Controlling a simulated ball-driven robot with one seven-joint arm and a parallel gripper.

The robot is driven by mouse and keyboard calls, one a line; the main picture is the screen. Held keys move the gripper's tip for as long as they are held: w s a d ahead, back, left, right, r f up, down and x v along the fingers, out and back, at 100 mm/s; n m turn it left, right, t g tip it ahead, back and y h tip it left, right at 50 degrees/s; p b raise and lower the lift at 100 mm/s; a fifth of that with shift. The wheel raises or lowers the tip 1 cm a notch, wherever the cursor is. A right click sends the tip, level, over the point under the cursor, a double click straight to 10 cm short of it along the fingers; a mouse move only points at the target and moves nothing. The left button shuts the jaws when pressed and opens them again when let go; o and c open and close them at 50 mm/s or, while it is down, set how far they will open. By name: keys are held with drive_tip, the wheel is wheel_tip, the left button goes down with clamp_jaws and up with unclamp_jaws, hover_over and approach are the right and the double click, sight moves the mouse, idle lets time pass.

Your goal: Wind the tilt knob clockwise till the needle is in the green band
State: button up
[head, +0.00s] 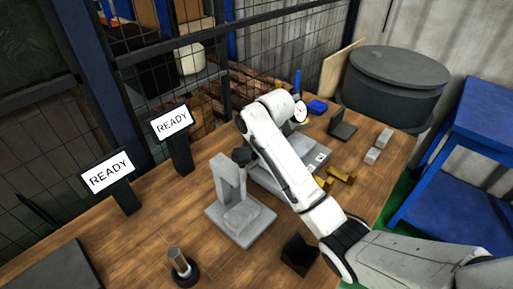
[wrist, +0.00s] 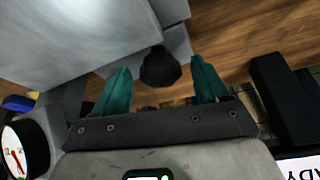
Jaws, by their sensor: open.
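In the wrist view a dark faceted knob (wrist: 160,68) sticks out from the grey grinder body (wrist: 85,35). My gripper (wrist: 160,75) is open, with one teal finger on each side of the knob in the picture. A gap shows between the knob and each finger; how deep the knob sits between them I cannot tell. A round dial (wrist: 14,152) with a white face, red needle and dark housing is cut off at the lower left. No green band can be made out on it. In the head view my white arm covers part of the grinder (head: 258,172), and the fingers cannot be made out.
Two READY screens (head: 107,174) (head: 171,122) stand at the left of the wooden bench (head: 150,235). A grey stand (head: 240,219), a dark-based metal peg (head: 181,265) and a black block (head: 299,254) stand near the front. Yellow pieces (head: 342,175) lie right of my arm.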

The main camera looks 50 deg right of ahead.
drive_tip(key=d+v, duration=0.1)
drive_tip(key=v, duration=0.9)
drive_tip(key=shift+s+a+r, duration=0.2)
drive_tip(key=shift+a+r, duration=0.2)
drive_tip(key=shift+a, duration=0.1)
